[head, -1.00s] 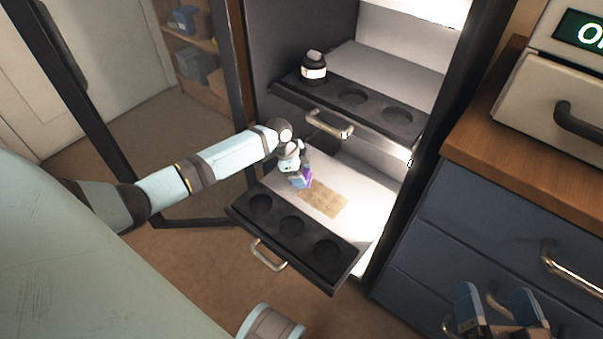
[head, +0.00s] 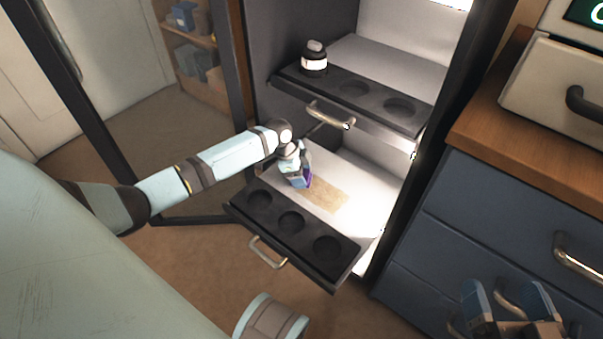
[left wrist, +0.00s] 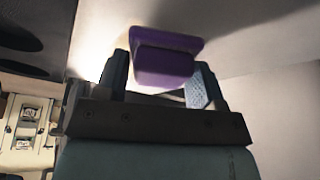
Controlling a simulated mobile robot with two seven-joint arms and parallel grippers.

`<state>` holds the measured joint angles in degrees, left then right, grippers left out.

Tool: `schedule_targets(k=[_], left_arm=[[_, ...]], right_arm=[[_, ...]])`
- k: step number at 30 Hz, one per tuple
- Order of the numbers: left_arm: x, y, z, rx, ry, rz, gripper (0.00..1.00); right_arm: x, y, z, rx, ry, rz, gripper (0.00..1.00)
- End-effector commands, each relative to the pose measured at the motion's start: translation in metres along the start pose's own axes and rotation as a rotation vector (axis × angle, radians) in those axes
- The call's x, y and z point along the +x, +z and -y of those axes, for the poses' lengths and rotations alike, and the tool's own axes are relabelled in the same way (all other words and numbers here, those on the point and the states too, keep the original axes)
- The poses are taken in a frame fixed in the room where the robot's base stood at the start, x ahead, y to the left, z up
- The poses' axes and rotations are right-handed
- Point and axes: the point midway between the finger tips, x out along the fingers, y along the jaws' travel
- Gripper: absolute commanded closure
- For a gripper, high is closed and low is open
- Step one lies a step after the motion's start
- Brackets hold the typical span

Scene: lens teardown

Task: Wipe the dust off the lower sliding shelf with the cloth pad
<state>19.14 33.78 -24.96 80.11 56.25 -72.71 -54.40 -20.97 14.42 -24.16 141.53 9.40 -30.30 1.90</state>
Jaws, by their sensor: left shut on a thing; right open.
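The lower sliding shelf (head: 350,228) is pulled out of the cabinet, with a dark front strip with round recesses and a handle. A tan dust patch (head: 329,193) lies on its white surface. My left gripper (head: 301,179) is over the shelf at the left end of the patch, shut on the purple cloth pad (left wrist: 165,58). The pad also shows in the head view (head: 309,181), low at the shelf surface; whether it touches is hard to tell. My right gripper (head: 507,298) is open and empty at the lower right, in front of the drawers.
An open glass door (head: 75,110) stands left. Blue drawers (head: 490,215) stand right.

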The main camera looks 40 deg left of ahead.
Motion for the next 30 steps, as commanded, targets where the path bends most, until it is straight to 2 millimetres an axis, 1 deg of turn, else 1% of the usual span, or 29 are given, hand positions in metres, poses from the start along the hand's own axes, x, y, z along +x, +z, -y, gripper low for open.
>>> schedule_targets(k=[30], left_arm=[[0.018,0.007,0.0,0.0,0.0,0.0,0.6]], right_arm=[[0.001,0.008,-0.001,0.001,0.001,0.001,0.12]])
